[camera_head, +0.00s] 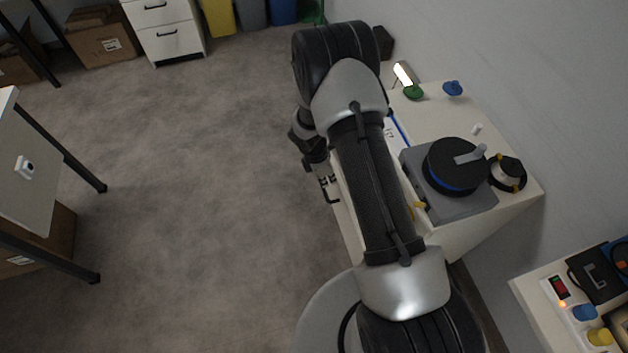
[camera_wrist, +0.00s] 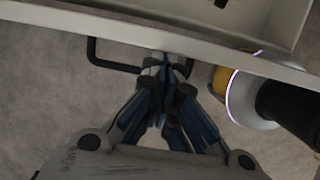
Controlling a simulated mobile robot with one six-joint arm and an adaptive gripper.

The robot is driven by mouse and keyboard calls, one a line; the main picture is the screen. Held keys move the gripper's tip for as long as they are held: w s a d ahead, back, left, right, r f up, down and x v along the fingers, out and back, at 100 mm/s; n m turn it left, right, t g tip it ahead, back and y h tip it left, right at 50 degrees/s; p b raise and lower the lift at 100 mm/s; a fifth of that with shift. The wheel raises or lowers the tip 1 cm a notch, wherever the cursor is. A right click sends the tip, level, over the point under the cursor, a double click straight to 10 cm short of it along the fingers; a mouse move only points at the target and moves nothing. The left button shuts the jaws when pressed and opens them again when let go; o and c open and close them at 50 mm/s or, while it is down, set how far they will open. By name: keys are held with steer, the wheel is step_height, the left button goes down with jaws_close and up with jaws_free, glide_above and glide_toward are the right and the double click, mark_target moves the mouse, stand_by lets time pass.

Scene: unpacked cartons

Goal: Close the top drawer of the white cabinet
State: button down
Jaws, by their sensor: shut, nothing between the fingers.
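The white cabinet (camera_head: 465,240) stands under and to the right of my arm in the head view; my arm hides much of its front. In the wrist view its drawer is pulled out, and the light drawer front (camera_wrist: 215,53) crosses the picture with part of the inside showing above it. The black bar handle (camera_wrist: 94,53) sticks out from this front. My gripper (camera_wrist: 163,70) is shut and empty, its fingertips close to the drawer front beside the handle's right part. I cannot tell whether they touch. In the head view my gripper is mostly hidden behind the arm.
On the cabinet top are a grey device with a black disc (camera_head: 455,165), a black-and-yellow round part (camera_head: 507,173), a green knob (camera_head: 413,92) and a blue knob (camera_head: 453,88). Another white drawer unit (camera_head: 170,42) stands at the back. The floor left of my arm is clear.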

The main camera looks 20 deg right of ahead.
steer(key=d+p, duration=0.2)
steer(key=d, duration=1.3)
steer(key=shift+d, duration=0.2)
